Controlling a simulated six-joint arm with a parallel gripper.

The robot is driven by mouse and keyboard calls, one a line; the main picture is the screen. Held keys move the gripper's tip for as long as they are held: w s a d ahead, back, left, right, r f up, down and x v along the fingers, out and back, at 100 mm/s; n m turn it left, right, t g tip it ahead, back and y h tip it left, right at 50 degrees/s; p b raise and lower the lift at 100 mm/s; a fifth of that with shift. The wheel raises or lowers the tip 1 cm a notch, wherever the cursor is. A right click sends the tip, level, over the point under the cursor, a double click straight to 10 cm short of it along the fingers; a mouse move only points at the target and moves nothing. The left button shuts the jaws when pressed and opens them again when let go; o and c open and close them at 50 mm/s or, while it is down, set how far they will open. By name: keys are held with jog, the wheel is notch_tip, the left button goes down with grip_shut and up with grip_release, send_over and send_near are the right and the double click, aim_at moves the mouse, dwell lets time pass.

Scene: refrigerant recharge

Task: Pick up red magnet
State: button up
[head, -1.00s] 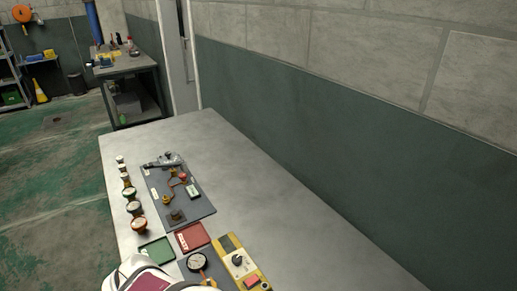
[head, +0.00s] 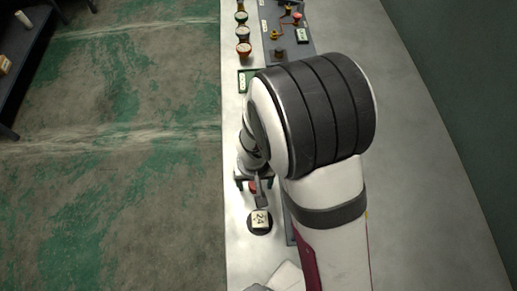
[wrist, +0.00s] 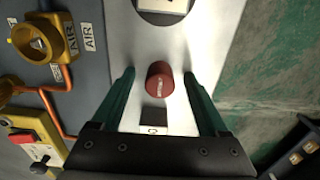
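The red magnet (wrist: 160,82) is a short red cylinder with a small white label. It stands on the light grey table in the middle of the wrist view. My gripper (wrist: 159,76) is open, with one green finger on each side of the magnet and a visible gap to both. In the head view my gripper (head: 253,184) is over the table's left edge strip, and a bit of red, the magnet (head: 253,188), shows below it. My arm covers much of the table there.
A round dark disc with a "24" label (head: 260,221) lies near the magnet. A yellow AIR fitting (wrist: 40,42) and a yellow control box (wrist: 36,138) are at left in the wrist view. A green tray (head: 246,80) and dark board (head: 284,44) lie farther back.

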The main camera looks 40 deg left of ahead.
grip_shut()
jog(key=shift+r, duration=0.15)
